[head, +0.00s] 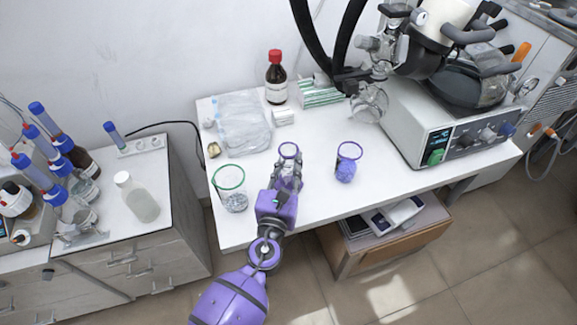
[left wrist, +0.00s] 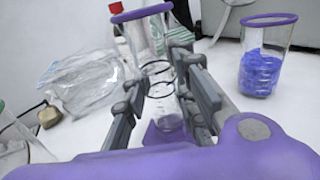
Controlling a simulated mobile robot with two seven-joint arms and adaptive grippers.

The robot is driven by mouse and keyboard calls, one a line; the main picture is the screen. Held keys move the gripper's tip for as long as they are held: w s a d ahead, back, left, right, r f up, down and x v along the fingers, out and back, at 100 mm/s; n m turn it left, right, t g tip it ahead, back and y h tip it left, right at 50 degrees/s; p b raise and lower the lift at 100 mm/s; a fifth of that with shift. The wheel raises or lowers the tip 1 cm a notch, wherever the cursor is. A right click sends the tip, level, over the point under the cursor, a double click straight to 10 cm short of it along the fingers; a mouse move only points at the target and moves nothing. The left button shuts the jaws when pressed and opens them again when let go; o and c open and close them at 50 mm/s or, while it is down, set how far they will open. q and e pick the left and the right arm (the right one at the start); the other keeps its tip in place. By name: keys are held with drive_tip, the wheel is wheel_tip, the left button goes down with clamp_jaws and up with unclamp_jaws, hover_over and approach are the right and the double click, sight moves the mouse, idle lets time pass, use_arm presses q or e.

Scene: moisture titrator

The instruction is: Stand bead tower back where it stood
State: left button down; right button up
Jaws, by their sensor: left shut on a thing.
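My left gripper (head: 287,178) is shut on a clear glass vessel with a purple rim (head: 289,150), taken here as the bead tower. In the left wrist view the left gripper (left wrist: 170,75) has its fingers on either side of the vessel (left wrist: 166,122), which looks upright. Its purple rim rises above the fingers, and a purple base shows low between them. The gripper hides much of its body in the head view. I cannot tell whether its base touches the white table (head: 320,205). My right gripper is not in view.
A purple-rimmed glass with blue beads (head: 346,172) stands to the right. A green-rimmed glass with grey contents (head: 232,203) stands to the left. Behind are a plastic bag (head: 243,122), a red-capped brown bottle (head: 276,85) and a rotary evaporator (head: 425,120).

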use_arm(q)
drive_tip(key=c, duration=1.3)
unclamp_jaws()
drive_tip(key=shift+c, duration=0.2)
drive_tip(key=shift+s, duration=0.15)
drive_tip(key=shift+v, duration=3.85)
drive_tip(key=v, duration=1.2)
